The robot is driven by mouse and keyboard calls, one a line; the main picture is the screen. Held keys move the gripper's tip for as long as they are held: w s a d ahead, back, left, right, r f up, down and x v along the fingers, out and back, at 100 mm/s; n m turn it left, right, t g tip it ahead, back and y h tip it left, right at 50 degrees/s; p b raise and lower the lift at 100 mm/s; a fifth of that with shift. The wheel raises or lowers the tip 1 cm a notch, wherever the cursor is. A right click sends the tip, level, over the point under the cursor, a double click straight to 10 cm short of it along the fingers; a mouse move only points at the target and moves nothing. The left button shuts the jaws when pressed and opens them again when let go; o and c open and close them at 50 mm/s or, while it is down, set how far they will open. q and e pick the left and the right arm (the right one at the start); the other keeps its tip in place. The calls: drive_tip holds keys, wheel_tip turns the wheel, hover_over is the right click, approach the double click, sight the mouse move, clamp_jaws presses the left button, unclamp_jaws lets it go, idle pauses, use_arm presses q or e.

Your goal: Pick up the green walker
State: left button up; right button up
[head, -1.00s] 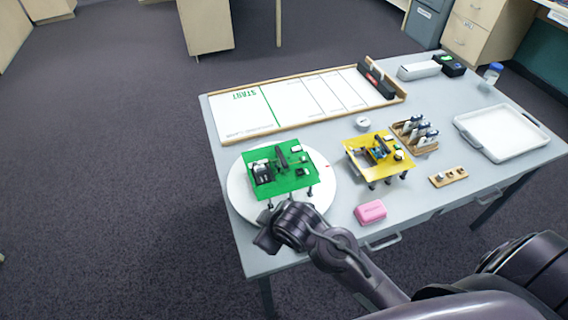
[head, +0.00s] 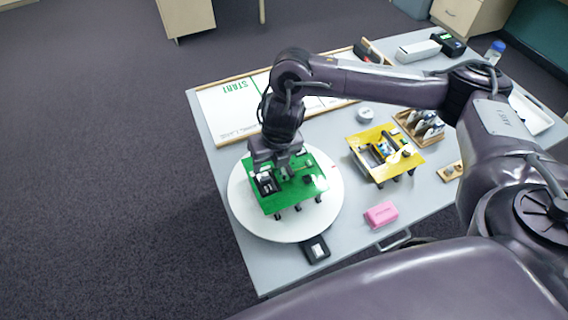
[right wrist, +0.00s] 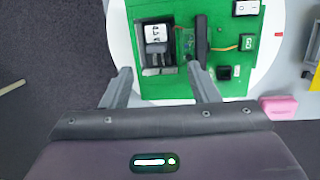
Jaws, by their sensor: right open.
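The green walker (head: 290,202) stands on a round white turntable-like disc (head: 240,208) at the table's near left. It has a flat green top with black parts and short dark legs. My right gripper (head: 278,170) points down from above, over the walker's top. My left gripper is not in view.
A yellow walker (head: 376,164) stands to the right, with a pink box (head: 381,214) in front. A small black device (head: 315,249) lies by the disc's near edge. A START board (head: 228,108) lies behind. My right arm hides part of the table.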

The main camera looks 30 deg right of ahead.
drive_tip(key=r+h, duration=0.1)
hover_over(284, 175)
drive_tip(key=shift+w+d+g, duration=0.2)
drive_tip(key=shift+d+g, duration=0.1)
drive_tip(key=shift+d+f, duration=0.2)
drive_tip(key=shift+f, duration=0.1)
wheel_tip(284, 175, down, 2)
drive_tip(key=shift+f+b, duration=0.2)
drive_tip(key=shift+b, duration=0.4)
drive_tip(key=f, duration=0.1)
drive_tip(key=f+b, duration=0.1)
drive_tip(key=f, duration=0.2)
drive_tip(key=shift+w+f, duration=0.2)
drive_tip(key=shift+w, duration=0.15)
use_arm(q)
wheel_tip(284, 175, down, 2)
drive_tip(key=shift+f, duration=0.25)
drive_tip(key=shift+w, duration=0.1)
use_arm(e)
drive_tip(key=shift+c, duration=0.6)
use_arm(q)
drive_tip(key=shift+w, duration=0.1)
use_arm(e)
drive_tip(key=shift+r, duration=0.1)
drive_tip(key=c, duration=0.7)
